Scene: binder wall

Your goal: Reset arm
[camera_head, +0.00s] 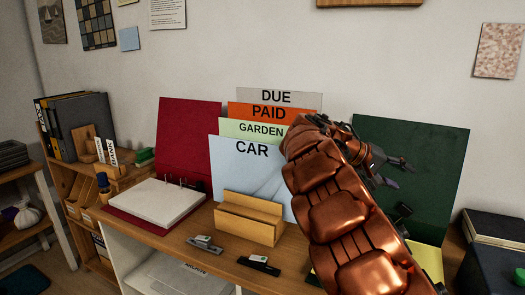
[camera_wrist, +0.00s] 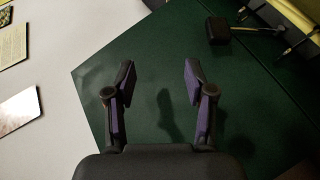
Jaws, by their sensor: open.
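My gripper (camera_head: 400,172) is at the end of my copper-coloured arm, in front of the upright green binder cover on the right of the desk. In the wrist view my gripper (camera_wrist: 158,85) has its two fingers apart with nothing between them. The dark green cover (camera_wrist: 150,55) lies behind the fingers, with a shadow on it. My arm hides part of the desk and the left part of the green binder (camera_head: 440,150) in the head view.
Labelled dividers (camera_head: 252,150) stand behind a wooden holder (camera_head: 250,218). An open red binder (camera_head: 190,130) with white paper is on the left. Two small dark items (camera_head: 258,265) lie at the desk's front. Dark boxes (camera_head: 495,230) are at the far right.

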